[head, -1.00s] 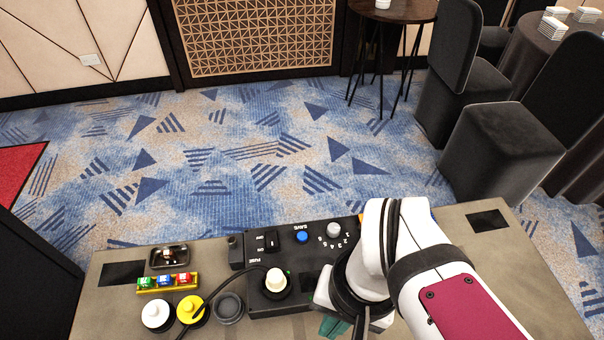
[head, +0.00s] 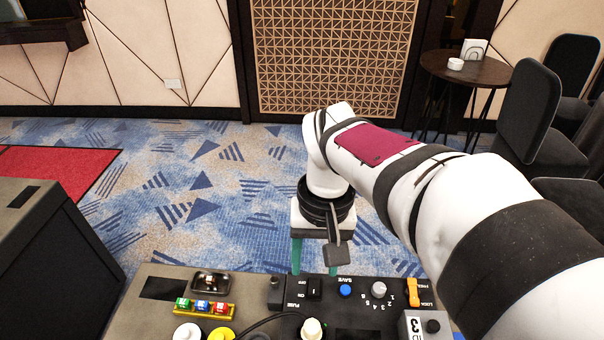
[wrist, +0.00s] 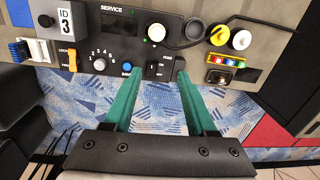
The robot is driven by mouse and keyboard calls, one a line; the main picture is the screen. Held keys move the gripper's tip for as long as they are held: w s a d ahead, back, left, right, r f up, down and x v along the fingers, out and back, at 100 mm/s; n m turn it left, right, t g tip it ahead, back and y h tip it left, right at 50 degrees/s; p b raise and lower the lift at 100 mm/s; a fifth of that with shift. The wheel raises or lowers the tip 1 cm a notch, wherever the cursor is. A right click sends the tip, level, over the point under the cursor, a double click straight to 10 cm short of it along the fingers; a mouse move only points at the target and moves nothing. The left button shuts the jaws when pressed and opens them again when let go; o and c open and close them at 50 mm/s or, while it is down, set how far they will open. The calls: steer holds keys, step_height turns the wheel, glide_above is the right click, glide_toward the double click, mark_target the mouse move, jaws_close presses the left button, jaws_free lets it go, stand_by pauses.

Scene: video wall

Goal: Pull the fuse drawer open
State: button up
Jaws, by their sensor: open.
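The black control panel (head: 372,318) lies on the table, with the word FUSE printed near its far left corner in the head view. A small dark block (head: 274,292) stands at that corner beside the label; I take it for the fuse drawer. It also shows in the wrist view (wrist: 180,66). I cannot tell how far it is drawn out. My gripper (head: 315,271) hangs beyond the panel's far edge, right of the block, teal fingers apart and empty. In the wrist view my gripper (wrist: 160,76) has its right fingertip close to the block, apparently not around it.
A black OFF/ON switch (head: 315,288), a blue SAVE button (head: 345,290) and a grey dial (head: 378,289) sit near the fingers. A cable runs from a cream plug (head: 312,329). A yellow holder (head: 204,309) with coloured fuses stands left. Open carpet lies beyond the table.

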mark_target(274, 279)
steer(key=w+a+f+n, duration=0.3)
steer(key=w+a+n, duration=0.1)
steer(key=w+a, duration=0.45)
steer(key=shift+h, duration=0.3)
steer(key=f, duration=1.5)
steer(key=shift+s+a+f, duration=0.15)
steer(key=shift+s+f, duration=0.25)
jaws_close()
